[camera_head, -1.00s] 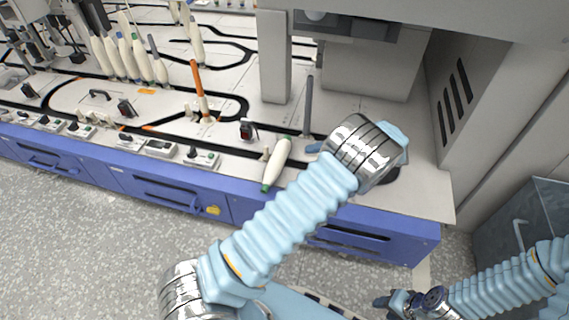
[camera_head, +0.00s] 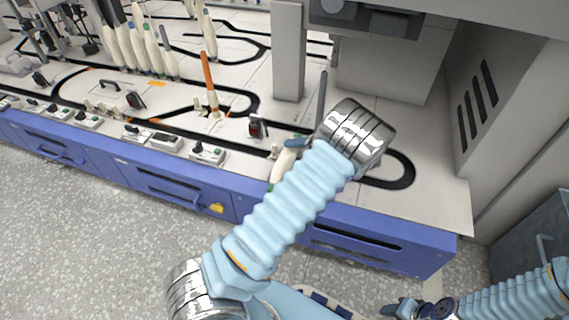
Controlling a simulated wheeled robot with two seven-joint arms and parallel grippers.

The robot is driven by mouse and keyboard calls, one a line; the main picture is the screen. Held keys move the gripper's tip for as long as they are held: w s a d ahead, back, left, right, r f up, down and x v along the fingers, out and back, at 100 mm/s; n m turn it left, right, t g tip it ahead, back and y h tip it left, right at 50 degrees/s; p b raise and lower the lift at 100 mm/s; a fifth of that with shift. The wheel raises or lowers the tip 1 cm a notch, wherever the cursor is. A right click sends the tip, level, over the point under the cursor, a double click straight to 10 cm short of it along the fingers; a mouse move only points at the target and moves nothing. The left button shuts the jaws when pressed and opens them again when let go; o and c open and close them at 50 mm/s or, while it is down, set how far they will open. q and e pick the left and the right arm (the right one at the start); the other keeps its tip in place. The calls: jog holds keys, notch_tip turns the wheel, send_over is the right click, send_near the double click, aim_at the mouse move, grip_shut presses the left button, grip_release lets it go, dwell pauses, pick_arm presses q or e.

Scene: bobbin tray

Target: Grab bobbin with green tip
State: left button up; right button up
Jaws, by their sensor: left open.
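A cream bobbin (camera_head: 284,165) with a green end lies on the machine's front edge. My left forearm covers much of it, and a little green shows at its lower end. My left gripper (camera_head: 297,143) is open, mostly hidden behind its own wrist. One blue finger shows at the bobbin's upper end, and I cannot tell whether it touches. My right gripper (camera_head: 400,308) is low at the right, small and partly cut off, away from the bobbin. I cannot tell its jaw state.
An orange-topped spindle (camera_head: 208,82) and a dark grey rod (camera_head: 321,97) stand on the white deck (camera_head: 180,95). Several cream bobbins (camera_head: 140,48) stand at the back left. A grey post (camera_head: 288,60) and a large housing are at the right. Blue drawers (camera_head: 165,188) form the front.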

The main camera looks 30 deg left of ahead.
pick_arm(q)
jog(key=shift+x, duration=0.95)
jog(key=c, duration=1.2)
